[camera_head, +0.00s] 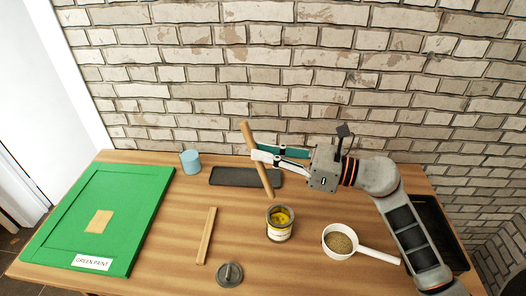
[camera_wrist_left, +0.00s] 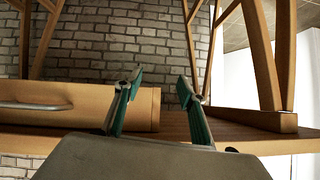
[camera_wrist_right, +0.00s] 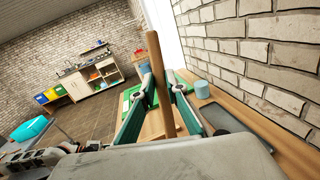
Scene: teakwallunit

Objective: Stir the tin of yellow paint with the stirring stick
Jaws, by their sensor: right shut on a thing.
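The tin of yellow paint (camera_head: 280,234) stands open on the wooden table, with yellow showing inside its rim. My right gripper (camera_head: 266,157) is shut on a wooden stirring stick (camera_head: 247,135), which is tilted, its lower end just behind the tin's rim in the head view and apart from it. In the right wrist view the stick (camera_wrist_right: 157,65) stands between the fingers of the right gripper (camera_wrist_right: 160,95). My left gripper (camera_wrist_left: 160,85) is open and empty in the left wrist view, near wooden furniture; it is not in the head view.
A second wooden strip (camera_head: 207,236) and a grey round lid (camera_head: 230,274) lie left of the tin. A white pan (camera_head: 338,254) of grains stands right. Behind are a dark tray (camera_head: 225,177) and blue cup (camera_head: 190,162). A green panel (camera_head: 130,215) covers the left.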

